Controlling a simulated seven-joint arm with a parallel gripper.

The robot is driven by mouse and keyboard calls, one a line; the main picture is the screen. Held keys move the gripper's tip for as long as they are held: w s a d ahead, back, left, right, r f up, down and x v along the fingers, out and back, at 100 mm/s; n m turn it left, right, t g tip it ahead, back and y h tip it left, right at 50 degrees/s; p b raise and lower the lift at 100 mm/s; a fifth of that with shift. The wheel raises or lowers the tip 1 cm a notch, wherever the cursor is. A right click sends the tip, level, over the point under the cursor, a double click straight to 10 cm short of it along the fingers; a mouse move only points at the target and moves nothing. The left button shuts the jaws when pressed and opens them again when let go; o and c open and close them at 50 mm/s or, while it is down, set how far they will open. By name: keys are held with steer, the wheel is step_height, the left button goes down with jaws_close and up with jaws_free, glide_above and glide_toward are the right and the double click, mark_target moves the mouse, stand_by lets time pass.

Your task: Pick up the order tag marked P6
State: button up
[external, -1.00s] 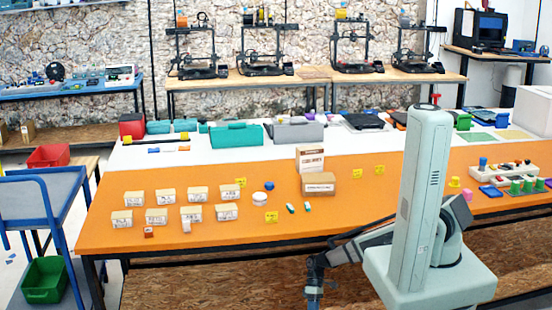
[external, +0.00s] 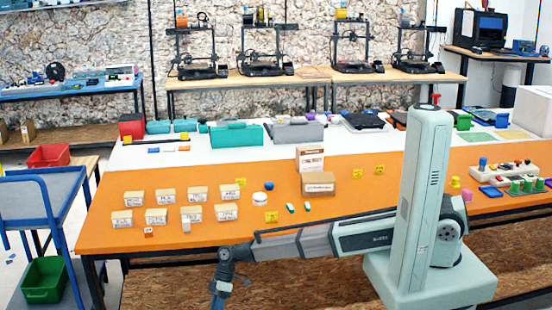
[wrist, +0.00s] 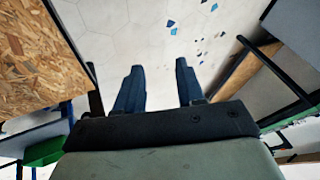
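Several small yellow tags lie on the orange tabletop in the external view: one by the white boxes (external: 241,183), one near the front edge (external: 271,216), and two farther right, (external: 357,173) and (external: 379,169). A small orange-and-white piece (external: 148,231) lies at the front left. Their markings are too small to read, so I cannot tell which is P6. My gripper (external: 219,296) hangs in front of the table, below its front edge. In the wrist view my gripper (wrist: 158,85) has its two dark fingers apart with nothing between them.
Several white labelled boxes (external: 165,195) stand in two rows on the table's left. A cardboard box (external: 318,183) stands mid-table. A blue cart (external: 45,195) is at the left. The wrist view shows pale floor (wrist: 165,45) with blue scraps beneath my gripper.

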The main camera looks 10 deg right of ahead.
steer(key=w+a+r+t+y, duration=0.2)
steer(key=a+r, duration=0.7)
steer(key=w+a+r+m+t+y, duration=0.15)
steer(key=w+a+r, duration=0.3)
steer(key=r, duration=0.55)
steer(key=w+a+r+t+y, duration=0.25)
steer(key=w+r, duration=0.35)
steer(key=r, duration=0.4)
steer(key=w+a+r+m+t+y, duration=0.1)
steer(key=w+a+r+t, duration=0.1)
steer(key=w+a+r, duration=0.5)
steer(key=r+n+g+h, duration=0.2)
steer(key=g+h, duration=0.1)
steer(key=h, duration=0.8)
glide_above(241, 180)
steer(key=f, duration=0.5)
steer(key=a+f, duration=0.1)
steer(key=f, duration=0.2)
steer(key=shift+w+f, duration=0.15)
steer(key=shift+f, duration=0.05)
steer(key=shift+d+f, duration=0.25)
steer(key=shift+f, duration=1.1)
steer(key=shift+d+f, duration=0.2)
steer(key=shift+f, duration=1.15)
